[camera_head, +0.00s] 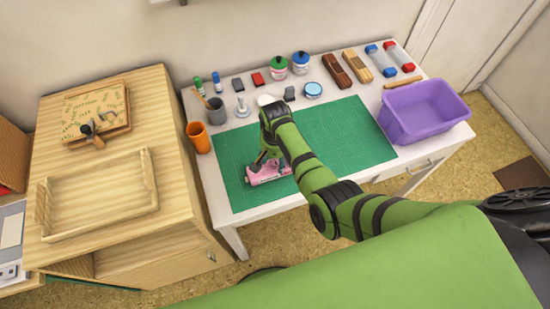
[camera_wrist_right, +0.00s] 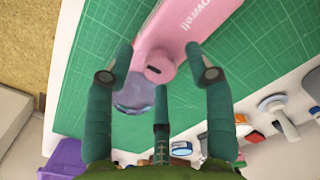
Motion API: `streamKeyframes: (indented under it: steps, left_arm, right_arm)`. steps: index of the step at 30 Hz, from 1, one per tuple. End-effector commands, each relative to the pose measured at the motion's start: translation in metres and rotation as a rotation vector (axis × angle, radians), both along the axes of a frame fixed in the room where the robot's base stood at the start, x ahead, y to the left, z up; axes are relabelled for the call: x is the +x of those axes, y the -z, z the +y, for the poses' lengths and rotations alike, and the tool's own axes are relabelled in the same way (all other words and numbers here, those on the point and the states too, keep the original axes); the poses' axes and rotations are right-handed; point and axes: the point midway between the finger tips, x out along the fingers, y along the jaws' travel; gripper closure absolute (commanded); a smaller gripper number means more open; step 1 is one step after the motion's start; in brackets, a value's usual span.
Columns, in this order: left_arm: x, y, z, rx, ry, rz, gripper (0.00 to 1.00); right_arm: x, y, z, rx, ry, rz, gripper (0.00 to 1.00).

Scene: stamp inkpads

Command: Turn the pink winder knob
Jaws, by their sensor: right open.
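A pink winder device (camera_head: 268,173) lies on the green cutting mat (camera_head: 350,132), partly hidden under my right gripper (camera_head: 262,158) in the head view. In the right wrist view the pink body (camera_wrist_right: 190,22) has pale lettering and a rounded end with a dark slot. A translucent greyish round part (camera_wrist_right: 133,95) sits beside that end. I cannot tell which part is the knob. My right gripper (camera_wrist_right: 158,75) is open, its fingers apart on either side of the rounded end, with nothing visibly gripped. My left gripper is not in view.
A purple tub (camera_head: 425,110) stands at the table's right. An orange cup (camera_head: 198,138) and a grey cup (camera_head: 216,111) stand at the left. Jars, inkpads and stamps line the back. The mat's right part is clear. A wooden cabinet with a tray (camera_head: 98,228) stands left.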

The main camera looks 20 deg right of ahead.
Motion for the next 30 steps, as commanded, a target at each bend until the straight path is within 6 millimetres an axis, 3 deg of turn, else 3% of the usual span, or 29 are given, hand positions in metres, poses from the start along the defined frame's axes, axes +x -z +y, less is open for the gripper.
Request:
streamKeyframes:
  steps: [8,9,12,13,23,30]
  left_arm:
    - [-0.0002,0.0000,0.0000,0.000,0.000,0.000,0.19]
    - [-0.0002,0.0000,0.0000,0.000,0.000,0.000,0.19]
    - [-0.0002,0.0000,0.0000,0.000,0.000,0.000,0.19]
    - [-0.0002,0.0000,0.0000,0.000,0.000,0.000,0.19]
    - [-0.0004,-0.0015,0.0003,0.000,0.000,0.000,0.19]
    - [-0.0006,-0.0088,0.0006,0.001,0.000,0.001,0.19]
  right_arm:
    - [0.0002,0.0021,-0.0004,0.000,0.001,-0.001,0.46]
    - [0.0002,0.0020,-0.0003,0.000,0.000,-0.001,0.54]
    - [0.0002,0.0020,-0.0004,0.000,0.000,-0.001,0.94]
    - [0.0001,0.0020,-0.0003,0.000,0.000,0.000,1.00]
    - [-0.0001,0.0016,-0.0006,-0.001,-0.017,0.000,1.00]
    - [0.0000,0.0004,-0.0008,-0.003,-0.120,0.001,1.00]
